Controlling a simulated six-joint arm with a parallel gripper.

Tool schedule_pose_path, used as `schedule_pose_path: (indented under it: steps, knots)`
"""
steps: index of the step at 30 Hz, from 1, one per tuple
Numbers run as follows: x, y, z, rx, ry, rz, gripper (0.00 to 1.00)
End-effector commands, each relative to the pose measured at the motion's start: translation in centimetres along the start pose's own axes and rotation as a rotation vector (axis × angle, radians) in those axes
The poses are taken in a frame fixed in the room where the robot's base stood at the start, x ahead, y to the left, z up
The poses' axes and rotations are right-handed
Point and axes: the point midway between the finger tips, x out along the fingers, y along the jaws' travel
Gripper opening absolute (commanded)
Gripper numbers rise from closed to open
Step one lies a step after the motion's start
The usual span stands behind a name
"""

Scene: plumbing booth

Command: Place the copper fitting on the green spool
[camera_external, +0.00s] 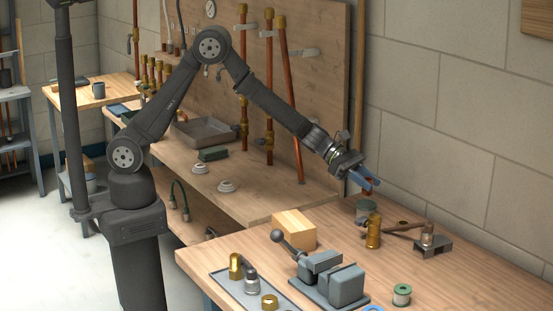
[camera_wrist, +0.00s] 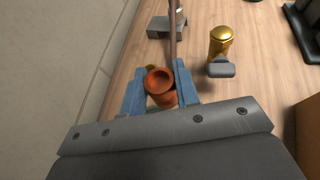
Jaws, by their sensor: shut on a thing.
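My gripper (camera_external: 366,180) is above the far part of the front workbench, with its blue fingers pointing down to the right. In the wrist view its fingers (camera_wrist: 159,76) are shut on the copper fitting (camera_wrist: 160,82), a short orange-brown cup with its round opening toward the camera. The green spool (camera_external: 402,294), small with a pale rim, stands on the bench near the front, well apart from my gripper. It cannot be made out in the wrist view.
A grey-green can (camera_external: 365,208) stands just below my gripper, beside a brass fitting (camera_external: 373,232). A hammer (camera_external: 404,228) and grey holder (camera_external: 433,243) lie to the right. A vise (camera_external: 335,280) and wooden block (camera_external: 294,229) stand left of the spool.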

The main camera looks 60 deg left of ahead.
Motion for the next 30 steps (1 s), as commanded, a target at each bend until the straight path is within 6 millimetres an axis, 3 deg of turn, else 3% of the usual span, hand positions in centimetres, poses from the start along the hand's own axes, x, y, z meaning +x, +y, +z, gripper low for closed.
schedule_pose_path:
  steps: [1, 6, 11, 15, 21, 24, 30]
  knots:
    - [2.1, -2.0, 1.2, 0.025, -0.001, -0.051, 0.03]
    - [7.5, -8.3, 4.7, 0.082, -0.001, -0.192, 0.03]
    - [11.7, -14.7, 7.5, 0.130, 0.000, -0.310, 0.03]
    - [14.9, -21.2, 9.8, 0.170, 0.000, -0.409, 0.03]
    - [18.2, -30.3, 12.6, 0.217, 0.001, -0.524, 0.03]
    - [19.2, -33.8, 13.5, 0.232, 0.002, -0.562, 0.03]
    - [20.0, -37.6, 14.5, 0.245, 0.003, -0.599, 0.03]
